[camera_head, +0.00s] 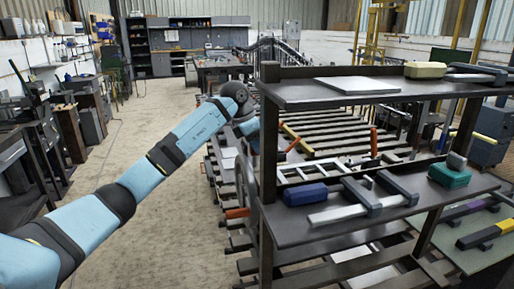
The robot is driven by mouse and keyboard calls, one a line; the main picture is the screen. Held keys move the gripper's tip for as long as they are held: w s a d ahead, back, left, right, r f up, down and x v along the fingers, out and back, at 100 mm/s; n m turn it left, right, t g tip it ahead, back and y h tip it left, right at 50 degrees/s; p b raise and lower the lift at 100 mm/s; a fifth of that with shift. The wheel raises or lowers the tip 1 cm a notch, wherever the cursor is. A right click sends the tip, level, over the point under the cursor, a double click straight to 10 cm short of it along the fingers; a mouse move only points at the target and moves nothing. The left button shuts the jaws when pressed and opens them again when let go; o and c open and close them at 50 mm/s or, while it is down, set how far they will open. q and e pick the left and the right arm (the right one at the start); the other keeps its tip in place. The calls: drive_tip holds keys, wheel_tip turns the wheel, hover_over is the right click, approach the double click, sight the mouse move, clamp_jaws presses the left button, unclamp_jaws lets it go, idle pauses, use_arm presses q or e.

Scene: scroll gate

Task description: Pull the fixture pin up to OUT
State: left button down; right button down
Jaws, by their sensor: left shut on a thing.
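My left arm reaches in from the left, and its dark wrist joint is up beside the front post of the shelf rack. My left gripper (250,139) is just below that joint at the post's left side, mostly hidden by the post and too small to make out its fingers. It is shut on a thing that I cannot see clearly. The fixture pin and any OUT mark cannot be made out. My right gripper is not in view.
The dark shelf rack (268,170) fills the right side. A blue case (305,194), grey clamps and a green box (449,176) lie on its middle shelf. A white plate (357,85) lies on top. The floor (175,215) at left centre is clear.

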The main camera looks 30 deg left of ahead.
use_arm(q)
drive_tip(key=shift+r, duration=0.35)
drive_tip(key=c, duration=0.8)
unclamp_jaws()
drive_tip(key=shift+c, duration=0.2)
drive_tip(key=shift+a+r, duration=0.1)
drive_tip(key=v, duration=1.3)
drive_tip(key=shift+s+r+b, duration=0.15)
drive_tip(key=shift+r+b, duration=0.05)
drive_tip(key=shift+b, duration=0.2)
drive_tip(key=shift+a+f, duration=0.1)
